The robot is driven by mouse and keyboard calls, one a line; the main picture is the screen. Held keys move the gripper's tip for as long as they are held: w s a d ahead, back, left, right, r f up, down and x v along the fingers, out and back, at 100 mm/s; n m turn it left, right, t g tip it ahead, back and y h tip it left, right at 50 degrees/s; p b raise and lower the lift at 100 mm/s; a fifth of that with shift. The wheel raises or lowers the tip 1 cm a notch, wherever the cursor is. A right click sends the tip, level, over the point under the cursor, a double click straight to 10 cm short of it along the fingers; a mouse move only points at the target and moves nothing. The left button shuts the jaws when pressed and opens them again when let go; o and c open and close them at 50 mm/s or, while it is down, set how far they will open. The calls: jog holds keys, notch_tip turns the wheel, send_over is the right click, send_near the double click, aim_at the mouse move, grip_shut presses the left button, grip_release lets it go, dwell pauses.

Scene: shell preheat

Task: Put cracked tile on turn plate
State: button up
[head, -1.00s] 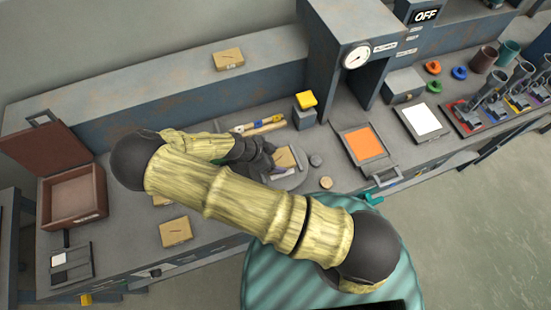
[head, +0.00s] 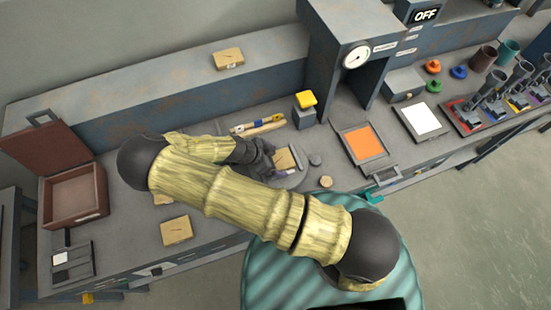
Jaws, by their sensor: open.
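A round grey turn plate (head: 294,180) lies on the bench near the middle, partly hidden by my arm. A tan tile (head: 285,159) appears to lie on it, beside my gripper; any crack in it is too small to tell. My gripper (head: 268,157) is open at the left edge of this tile; whether it touches the tile I cannot tell. Another tan tile with a dark crack-like mark (head: 176,230) lies on the bench at the lower left. A similar marked tile (head: 228,58) lies on the back ledge. One more (head: 162,200) is mostly hidden behind my arm.
An open reddish-brown box (head: 76,196) stands at the left. A yellow-topped block (head: 305,105) and wooden-handled tools (head: 258,126) lie behind the plate. A small round tan disc (head: 326,182) is right of it. An orange-topped tray (head: 364,142) lies below the gauge housing (head: 345,35).

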jog(key=b+v, duration=0.4)
jog(key=v, duration=0.8)
dwell(0.4)
jog(key=s+d+r+n+y, duration=0.2)
jog(key=d+r+n+y, duration=0.1)
jog(key=d+r+n, duration=0.4)
jog(key=s+d+r+n+y, duration=0.2)
jog(key=d+r+n+y, duration=0.2)
jog(key=d+r+n, duration=0.3)
jog(key=d+r, duration=0.4)
jog(key=d, duration=0.1)
jog(key=shift+r+n+t, duration=0.3)
jog(key=shift+r+n, duration=0.05)
jog(key=shift+n, duration=0.05)
